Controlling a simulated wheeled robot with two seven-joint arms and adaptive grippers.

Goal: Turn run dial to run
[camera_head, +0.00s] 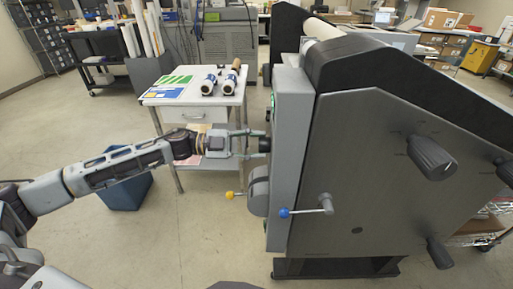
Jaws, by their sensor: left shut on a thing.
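The laminator (370,180) is a large grey and black machine filling the right half of the view. Its light grey control panel (290,130) faces left and is seen almost edge-on. A small black dial (265,145) sticks out from this panel; I take it to be the run dial. My left gripper (256,144) reaches in from the left and is shut on the black dial, one finger above and one below. The dial's face and markings are hidden, so its setting cannot be read. My right gripper is not in view.
Large black knobs (432,157) stand on the laminator's side.

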